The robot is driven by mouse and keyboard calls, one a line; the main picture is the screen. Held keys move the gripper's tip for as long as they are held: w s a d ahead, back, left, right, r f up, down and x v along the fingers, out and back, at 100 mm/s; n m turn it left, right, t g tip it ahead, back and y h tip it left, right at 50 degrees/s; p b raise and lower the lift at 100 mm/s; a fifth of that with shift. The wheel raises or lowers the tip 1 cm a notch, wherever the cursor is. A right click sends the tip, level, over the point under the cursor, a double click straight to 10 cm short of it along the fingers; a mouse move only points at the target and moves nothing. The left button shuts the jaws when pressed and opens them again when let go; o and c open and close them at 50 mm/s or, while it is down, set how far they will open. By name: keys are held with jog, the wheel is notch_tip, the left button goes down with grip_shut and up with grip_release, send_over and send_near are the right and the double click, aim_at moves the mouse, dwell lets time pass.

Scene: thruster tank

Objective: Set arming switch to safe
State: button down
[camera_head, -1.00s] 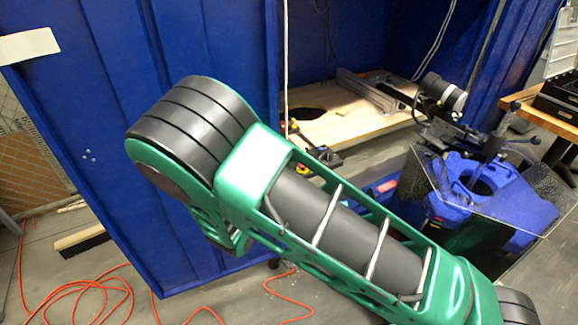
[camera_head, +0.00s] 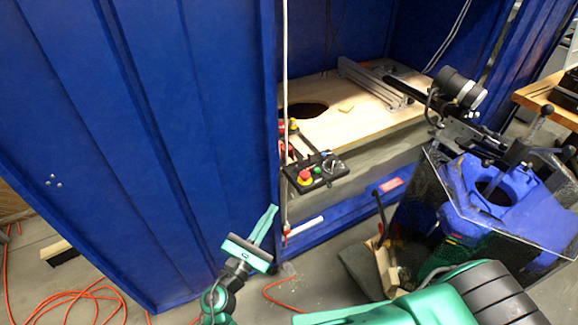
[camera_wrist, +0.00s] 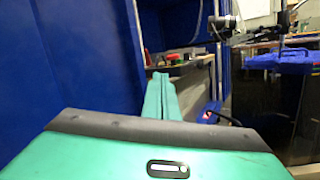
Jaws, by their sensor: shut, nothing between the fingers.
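A black control panel (camera_head: 322,178) sits at the front edge of the wooden bench. It has a red knob on a yellow base (camera_head: 304,177), a small green button (camera_head: 317,171) and a dark round dial (camera_head: 330,164). The dial is probably the arming switch; its setting is too small to read. My gripper (camera_head: 271,210) is shut and empty, below and left of the panel, apart from it. Its green fingers (camera_wrist: 160,80) point forward in the wrist view, where the panel (camera_wrist: 174,58) shows small and distant just beyond the tips.
A blue cabinet wall (camera_head: 180,120) stands close left of my gripper. A white hose (camera_head: 285,110) hangs at the opening's left edge. A blue thruster fixture with a clear plate (camera_head: 500,195) stands at the right. An orange cable (camera_head: 85,300) lies on the floor.

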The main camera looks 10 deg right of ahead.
aim_at(295, 167)
jog(key=shift+w+a, duration=0.15)
jog(key=shift+w, duration=0.15)
jog(key=x, duration=1.4)
jog(key=shift+n, duration=0.3)
